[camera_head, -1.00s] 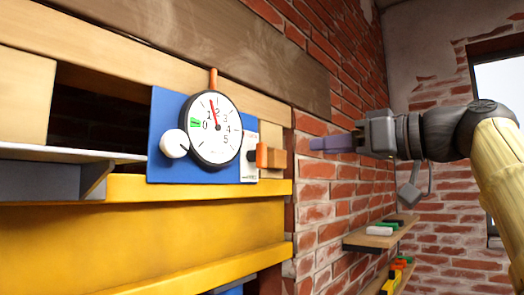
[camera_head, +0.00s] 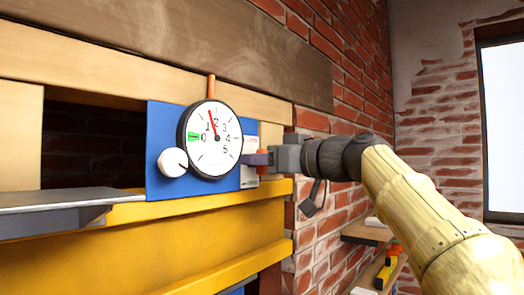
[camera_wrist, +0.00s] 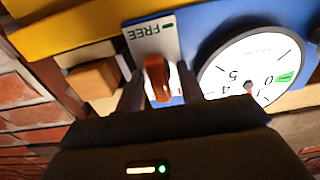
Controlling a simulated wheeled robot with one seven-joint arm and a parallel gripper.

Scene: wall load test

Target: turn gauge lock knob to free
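The lock knob (camera_wrist: 158,78) is an orange-brown bar on a white plate (camera_wrist: 145,45) marked FREE with a green dash, in the wrist view. In that view the bar runs roughly up and down. My gripper (camera_wrist: 160,90) has one finger on each side of the knob, with small gaps seemingly between fingers and knob. In the head view my gripper (camera_head: 256,159) is at the right edge of the blue panel and hides the knob. The round white gauge (camera_head: 212,140) is left of it; its red needle points between 1 and 2.
A white round knob (camera_head: 173,162) sits at the gauge's lower left on the blue panel (camera_head: 160,125). A wooden block (camera_wrist: 93,80) is beside the plate. A yellow beam (camera_head: 150,245) runs below; a grey shelf (camera_head: 70,197) juts out left. The brick wall is at right.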

